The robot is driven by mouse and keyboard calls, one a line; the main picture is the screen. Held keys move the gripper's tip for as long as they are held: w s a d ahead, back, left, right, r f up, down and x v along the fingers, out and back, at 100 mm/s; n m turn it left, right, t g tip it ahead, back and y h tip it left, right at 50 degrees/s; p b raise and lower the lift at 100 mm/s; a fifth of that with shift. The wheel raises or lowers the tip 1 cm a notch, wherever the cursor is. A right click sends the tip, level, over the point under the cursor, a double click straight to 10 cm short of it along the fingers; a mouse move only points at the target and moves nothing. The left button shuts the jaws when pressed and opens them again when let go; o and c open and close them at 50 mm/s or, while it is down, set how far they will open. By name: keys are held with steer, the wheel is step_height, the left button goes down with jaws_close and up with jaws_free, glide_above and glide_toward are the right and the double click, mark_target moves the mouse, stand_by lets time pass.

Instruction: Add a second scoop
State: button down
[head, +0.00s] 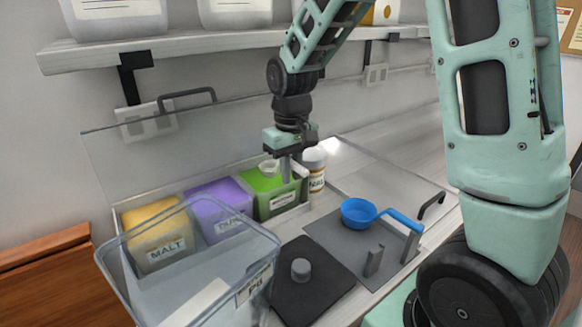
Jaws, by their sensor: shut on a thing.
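My gripper (285,166) points down over the green container (272,192) at the back. It is shut on what looks like a small pale scoop (268,168), whose round bowl shows just left of the fingers, at or over the container's top. The fingers hide its handle, and I cannot tell what is in the bowl. To the left stand a purple container (216,212) and a yellow one marked MALT (157,235). A blue round cup or scoop (358,213) with a blue handle sits on a grey mat (325,228) at the right.
A large clear bin (190,268) stands at the front left. A black pad (306,290) with a grey knob lies beside it. A white bottle (315,168) stands right of the green container. A grey upright post (374,261) stands on the mat. A clear raised lid and a shelf (200,43) are behind.

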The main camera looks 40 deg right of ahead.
steer(key=shift+f+b, duration=1.5)
steer(key=shift+f, duration=1.25)
steer(key=shift+f, duration=0.2)
steer(key=shift+r, duration=0.15)
steer(key=shift+r+p, duration=4)
steer(key=shift+r, duration=0.4)
